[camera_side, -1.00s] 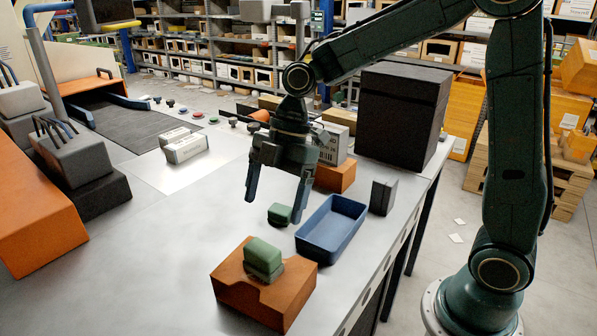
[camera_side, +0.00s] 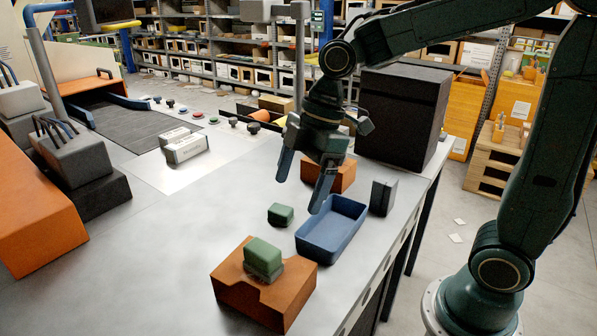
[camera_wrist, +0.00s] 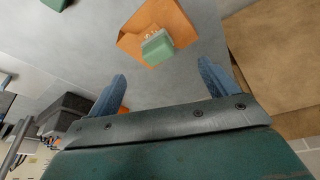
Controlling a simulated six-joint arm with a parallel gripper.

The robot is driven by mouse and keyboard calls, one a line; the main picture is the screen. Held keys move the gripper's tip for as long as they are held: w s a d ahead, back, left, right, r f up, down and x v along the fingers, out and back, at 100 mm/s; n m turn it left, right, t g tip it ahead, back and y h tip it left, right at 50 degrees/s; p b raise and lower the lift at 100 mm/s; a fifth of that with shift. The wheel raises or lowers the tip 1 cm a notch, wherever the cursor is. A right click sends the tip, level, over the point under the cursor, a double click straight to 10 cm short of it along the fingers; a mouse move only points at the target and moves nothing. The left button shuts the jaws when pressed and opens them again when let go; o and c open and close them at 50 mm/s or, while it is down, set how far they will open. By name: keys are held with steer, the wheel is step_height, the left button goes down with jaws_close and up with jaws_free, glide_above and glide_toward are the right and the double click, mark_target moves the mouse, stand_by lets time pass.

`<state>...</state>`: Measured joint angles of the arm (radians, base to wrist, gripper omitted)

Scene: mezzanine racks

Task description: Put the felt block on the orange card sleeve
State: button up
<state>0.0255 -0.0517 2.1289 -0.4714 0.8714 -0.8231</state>
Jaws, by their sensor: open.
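An orange card sleeve (camera_side: 235,283) with a notched edge lies on the grey table at the front in the side view. A green block (camera_side: 264,255) rests on its top. A second, smaller green block (camera_side: 281,214) sits on the bare table behind it; I cannot tell for sure which one is the felt block. My gripper (camera_side: 302,186) is open and empty, above the table behind the blue tray. In the wrist view an orange piece (camera_wrist: 130,42) bearing a green block (camera_wrist: 157,48) lies beyond my open fingers (camera_wrist: 164,82).
A blue tray (camera_side: 302,247) stands right of the smaller green block, with a dark upright box (camera_side: 383,196) beside it. Another orange block (camera_side: 342,178) is behind my gripper. A large black box (camera_side: 405,115) stands at the back right. The table's left middle is clear.

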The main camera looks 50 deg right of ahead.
steer(key=s+d+r+m+t+h, duration=0.1)
steer(key=s+d+m+t, duration=0.1)
steer(key=s+d+m, duration=0.2)
steer(key=s+d+r+m+t+h, duration=0.2)
steer(key=s+d+m, duration=0.1)
steer(key=s+m, duration=0.6)
steer(key=shift+s+d+m, duration=0.3)
steer(key=shift+s+d, duration=0.1)
steer(key=shift+s, duration=0.2)
